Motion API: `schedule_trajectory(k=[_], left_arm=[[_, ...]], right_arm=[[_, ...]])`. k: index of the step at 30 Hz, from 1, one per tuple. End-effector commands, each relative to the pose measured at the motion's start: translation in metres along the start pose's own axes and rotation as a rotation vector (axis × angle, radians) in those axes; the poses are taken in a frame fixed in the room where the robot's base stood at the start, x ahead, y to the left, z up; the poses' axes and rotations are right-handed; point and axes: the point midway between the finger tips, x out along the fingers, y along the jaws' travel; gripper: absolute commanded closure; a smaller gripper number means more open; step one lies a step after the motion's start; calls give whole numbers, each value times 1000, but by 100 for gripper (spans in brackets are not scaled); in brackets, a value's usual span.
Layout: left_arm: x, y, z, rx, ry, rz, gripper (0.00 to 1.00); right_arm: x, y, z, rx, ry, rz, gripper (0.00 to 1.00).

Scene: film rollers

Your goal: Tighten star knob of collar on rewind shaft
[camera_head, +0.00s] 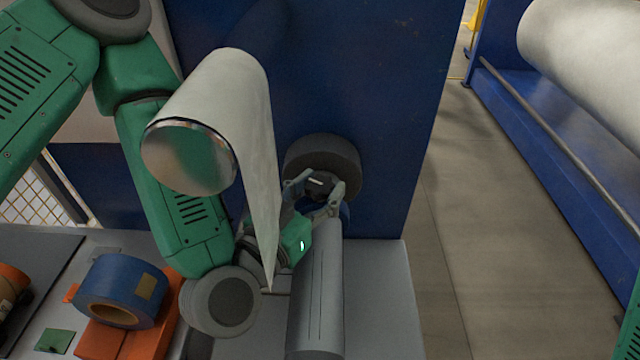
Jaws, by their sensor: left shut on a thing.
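The rewind shaft's dark round collar or hub (322,158) sits against the blue machine wall, right of the hanging film. The small dark star knob (320,184) shows at its lower front. My left gripper (322,187) is at the knob with one finger on each side, shut on it. The fingers hide part of the knob and the collar below it. My right gripper is not in view.
A film roller (187,157) with a hanging white sheet stands in front of my left arm. A grey cylinder (317,295) lies below the gripper. Blue tape (122,290) sits on an orange block at lower left. Open floor (480,250) lies to the right.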

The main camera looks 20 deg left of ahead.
Motion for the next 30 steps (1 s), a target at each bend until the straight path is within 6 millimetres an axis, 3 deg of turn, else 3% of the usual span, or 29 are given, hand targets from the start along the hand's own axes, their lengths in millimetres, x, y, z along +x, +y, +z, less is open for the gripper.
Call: schedule_trajectory(k=[7,8,9,10,30], left_arm=[[1,0,-2,-3,6,1,93],[1,0,-2,-3,6,1,60],[1,0,-2,-3,6,1,46],[1,0,-2,-3,6,1,40],[1,-1,0,-1,2,18,40]], right_arm=[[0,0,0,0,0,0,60],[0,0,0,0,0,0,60],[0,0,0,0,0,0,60],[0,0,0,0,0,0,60],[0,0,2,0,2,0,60]])
